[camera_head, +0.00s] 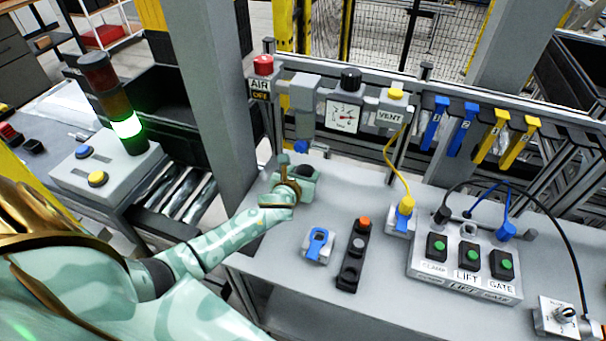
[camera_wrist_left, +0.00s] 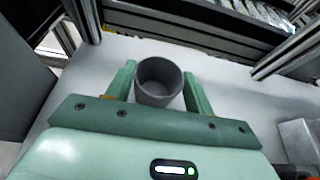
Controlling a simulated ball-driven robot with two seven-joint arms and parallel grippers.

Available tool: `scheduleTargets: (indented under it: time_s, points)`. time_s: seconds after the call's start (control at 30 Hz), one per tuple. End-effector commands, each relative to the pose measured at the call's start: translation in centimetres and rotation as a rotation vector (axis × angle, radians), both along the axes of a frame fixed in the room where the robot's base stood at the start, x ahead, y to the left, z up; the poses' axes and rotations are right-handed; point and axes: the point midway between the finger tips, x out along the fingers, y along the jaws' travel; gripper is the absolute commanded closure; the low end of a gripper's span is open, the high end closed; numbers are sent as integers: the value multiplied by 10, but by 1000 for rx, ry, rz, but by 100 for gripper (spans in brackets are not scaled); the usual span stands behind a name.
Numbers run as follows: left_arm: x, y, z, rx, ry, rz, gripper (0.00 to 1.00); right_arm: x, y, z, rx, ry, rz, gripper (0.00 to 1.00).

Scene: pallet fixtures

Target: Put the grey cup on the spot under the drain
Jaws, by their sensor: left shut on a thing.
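My left gripper (camera_head: 292,181) is at the back left of the grey bench, just below the blue drain (camera_head: 302,147) under the air unit. In the left wrist view, the gripper (camera_wrist_left: 158,86) is shut on the grey cup (camera_wrist_left: 158,95), one green finger on each side. The cup is round, open at the top and looks empty. In the head view the cup is mostly hidden by the gripper. I cannot tell whether the cup touches the bench. The spot under the drain cannot be made out. My right gripper is in neither view.
The air unit carries a red knob (camera_head: 263,65), a gauge (camera_head: 343,116) and a yellow VENT knob (camera_head: 396,92). A grey post (camera_head: 212,90) stands left of my gripper. A blue-topped fixture (camera_head: 319,243), a black button strip (camera_head: 354,255) and a control box (camera_head: 466,265) are to the right.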

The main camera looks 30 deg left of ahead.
Motion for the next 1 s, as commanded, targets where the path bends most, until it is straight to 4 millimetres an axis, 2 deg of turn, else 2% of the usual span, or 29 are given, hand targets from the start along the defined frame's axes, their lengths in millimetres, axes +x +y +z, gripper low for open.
scheduleTargets:
  time_s: [0.03,0.07,0.1,0.13,0.47,0.57,0.8,1.0]
  points:
    - [0,0,-3,1,0,0,73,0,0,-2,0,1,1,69]
    - [0,0,-2,0,0,0,39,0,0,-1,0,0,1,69]
    - [0,0,-1,0,0,0,28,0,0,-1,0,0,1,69]
    - [0,0,-1,0,0,0,26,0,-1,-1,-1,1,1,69]
    - [-2,0,2,1,1,0,26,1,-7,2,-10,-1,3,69]
    - [-15,-3,8,2,2,-2,26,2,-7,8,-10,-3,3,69]
    - [-66,-16,31,1,2,-2,26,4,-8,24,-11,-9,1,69]
    - [-98,-23,43,0,1,-1,26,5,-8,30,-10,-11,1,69]
